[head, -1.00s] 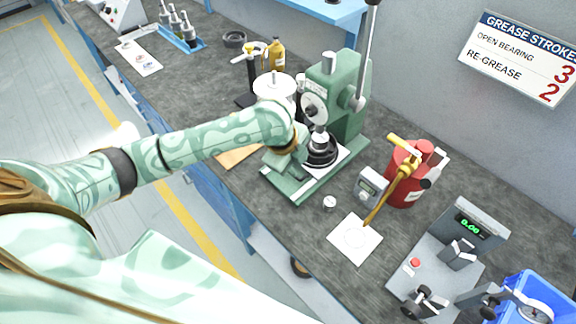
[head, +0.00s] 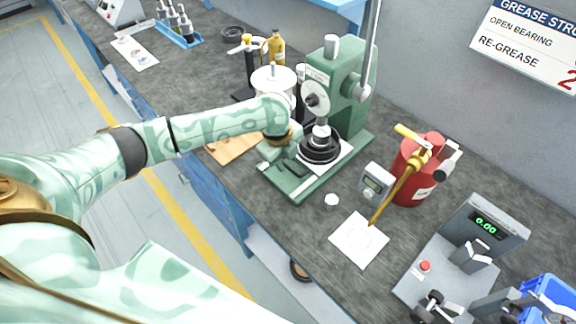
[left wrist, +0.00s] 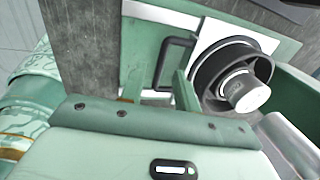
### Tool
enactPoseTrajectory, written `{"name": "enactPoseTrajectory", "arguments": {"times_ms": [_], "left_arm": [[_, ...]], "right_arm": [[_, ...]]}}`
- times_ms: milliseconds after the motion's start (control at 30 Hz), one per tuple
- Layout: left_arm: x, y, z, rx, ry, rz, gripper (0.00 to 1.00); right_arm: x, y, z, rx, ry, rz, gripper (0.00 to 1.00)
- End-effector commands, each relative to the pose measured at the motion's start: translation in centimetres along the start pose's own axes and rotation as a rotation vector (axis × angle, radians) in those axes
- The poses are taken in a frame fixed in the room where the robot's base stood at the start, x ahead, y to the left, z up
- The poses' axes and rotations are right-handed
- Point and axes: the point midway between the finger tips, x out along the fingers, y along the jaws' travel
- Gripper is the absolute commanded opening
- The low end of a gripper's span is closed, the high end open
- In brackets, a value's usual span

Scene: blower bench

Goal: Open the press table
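The green press (head: 338,85) stands on the bench with a black round part (head: 320,146) under its ram. Its flat green press table (head: 305,188) carries a white plate and a dark handle (head: 293,167) near the front. In the left wrist view the handle (left wrist: 176,62) is a black U-shaped bar on the green surface, beside the black round part (left wrist: 232,75). My left gripper (head: 277,150) is low at the table's left side. Its fingers (left wrist: 157,92) look apart, with the handle's near end between or just beyond them; contact is unclear.
A white pot (head: 272,84) stands behind my left forearm. A red can (head: 412,172), a small grey meter (head: 375,183) and a white paper (head: 358,240) are to the right.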

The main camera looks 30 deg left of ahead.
Motion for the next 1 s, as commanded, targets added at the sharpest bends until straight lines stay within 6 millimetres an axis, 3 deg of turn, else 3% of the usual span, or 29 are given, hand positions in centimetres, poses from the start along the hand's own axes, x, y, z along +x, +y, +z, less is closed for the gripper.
{"name": "enactPoseTrajectory", "arguments": {"times_ms": [133,467,600,767,867,1000], "left_arm": [[1.7,0.0,0.0,-0.002,0.000,0.000,0.32],[2.0,-0.1,0.0,0.000,0.000,-0.002,0.32],[1.9,-0.1,0.0,-0.001,-0.001,-0.002,0.00],[1.9,0.0,0.0,-0.001,-0.001,-0.002,0.00],[1.5,0.6,0.1,-0.002,-0.002,-0.001,0.00],[0.4,3.4,0.1,-0.003,-0.003,0.003,0.00]], "right_arm": [[0.8,-0.1,0.2,0.000,-0.005,-0.002,0.36],[0.8,-0.1,0.3,0.001,-0.005,-0.001,0.36],[0.8,-0.1,0.3,0.001,-0.005,-0.001,0.36],[0.8,-0.1,0.3,0.001,-0.005,-0.001,0.36],[0.0,0.0,0.1,0.001,-0.001,0.000,0.36],[-3.1,0.3,-0.7,0.000,0.014,0.006,0.36]]}}
